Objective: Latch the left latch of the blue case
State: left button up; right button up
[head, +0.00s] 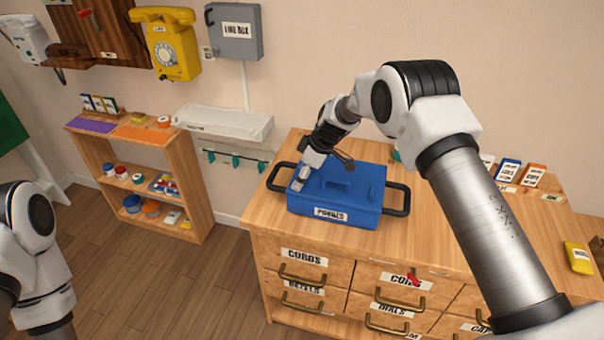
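The blue case (352,200) sits closed on the wooden cabinet top, with a label on its front and a black handle at each end. My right gripper (304,175) reaches down over the left part of its lid, close to or touching it. A dark finger part sticks out to the right above the lid. The fingertips overlap a small grey piece at the lid's left, and I cannot tell finger from latch there. The left latch is not clearly seen. Only links of my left arm show at the lower left; its gripper is out of view.
The wooden cabinet (257,212) has labelled drawers with brass handles. Cards (507,170) and a yellow item (577,257) lie at its right. A low shelf (188,165) stands left. A yellow phone (172,48) and a grey box (233,32) hang on the wall.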

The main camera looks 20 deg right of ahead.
jog(key=shift+s+r, duration=0.3)
jog(key=c, duration=0.5)
jog(key=shift+s+r, duration=0.1)
jog(key=shift+s, duration=0.05)
jog(key=c, duration=0.5)
jog(key=shift+c, duration=0.7)
pick_arm(q)
jog(key=shift+s+r, duration=0.1)
jog(key=shift+s, duration=0.2)
